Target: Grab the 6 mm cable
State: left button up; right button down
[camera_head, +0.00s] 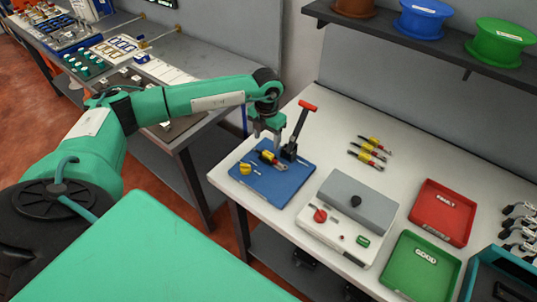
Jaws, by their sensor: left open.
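My left gripper (267,136) is open and points down over the blue mat (272,191) near the front left of the white table. Just below its fingers a yellow and black cable piece (270,158) lies on the mat. I cannot tell if the fingers touch it. Several similar yellow and black cable pieces with red parts (368,154) lie in a group on the table, further right and back. I cannot read any size, so I cannot tell which one is 6 mm. My right gripper is not in view.
A black stand with a red-handled lever (303,122) rises close to the right of my left gripper. A grey and white box with a red knob (345,207), a red tray (431,229) and a green tray (406,281) stand to the right. Spools sit on a shelf (395,42) above.

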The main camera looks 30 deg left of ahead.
aim_at(268, 153)
pick_arm(q)
jog(key=shift+f, duration=0.3)
jog(key=f+p, duration=0.2)
jog(key=f, duration=0.1)
jog(key=f+p, duration=0.1)
jog(key=shift+s+d+f, duration=0.15)
jog(key=shift+d, duration=0.15)
jog(key=shift+f, duration=0.55)
jog(key=c, duration=1)
jog(key=shift+c, duration=0.8)
jog(key=shift+r, duration=0.15)
